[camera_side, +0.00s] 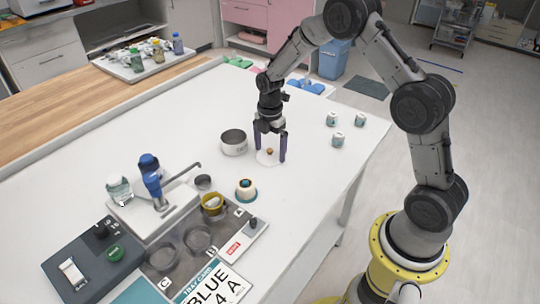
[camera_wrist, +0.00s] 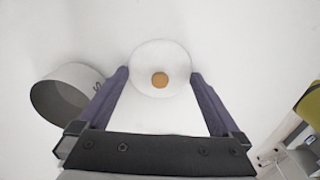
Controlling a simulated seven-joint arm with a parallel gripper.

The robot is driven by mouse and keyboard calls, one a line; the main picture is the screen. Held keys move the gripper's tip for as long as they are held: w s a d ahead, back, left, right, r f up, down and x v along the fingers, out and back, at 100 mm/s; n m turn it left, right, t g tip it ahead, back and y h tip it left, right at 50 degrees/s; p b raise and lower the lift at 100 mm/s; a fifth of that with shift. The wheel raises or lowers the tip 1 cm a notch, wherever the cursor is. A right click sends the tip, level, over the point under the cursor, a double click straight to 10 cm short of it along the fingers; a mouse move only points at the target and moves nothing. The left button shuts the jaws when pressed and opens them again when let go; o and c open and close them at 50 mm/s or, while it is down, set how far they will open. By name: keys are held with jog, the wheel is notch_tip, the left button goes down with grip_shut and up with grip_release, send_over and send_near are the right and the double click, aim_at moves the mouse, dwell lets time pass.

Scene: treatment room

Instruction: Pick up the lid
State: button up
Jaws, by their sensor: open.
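The lid (camera_side: 268,157) is a white round disc with a small brown knob in its middle. It lies on the white table, and it also shows in the wrist view (camera_wrist: 145,83). My gripper (camera_side: 270,158) is open and points down over the lid. In the side view one finger is on each side of the knob. In the wrist view the fingers of my gripper (camera_wrist: 160,78) are spread about as wide as the lid, with nothing between them but the lid. I cannot tell whether the fingertips touch the lid or the table.
Several small white jars (camera_side: 338,139) stand to the right. A dark tray (camera_side: 185,245) with cups lies in front.

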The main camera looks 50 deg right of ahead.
jog(key=shift+f, duration=0.1)
jog(key=c, duration=1.2)
jog(key=shift+f, duration=0.1)
jog(key=shift+c, duration=0.2)
jog(key=shift+s+f, duration=0.1)
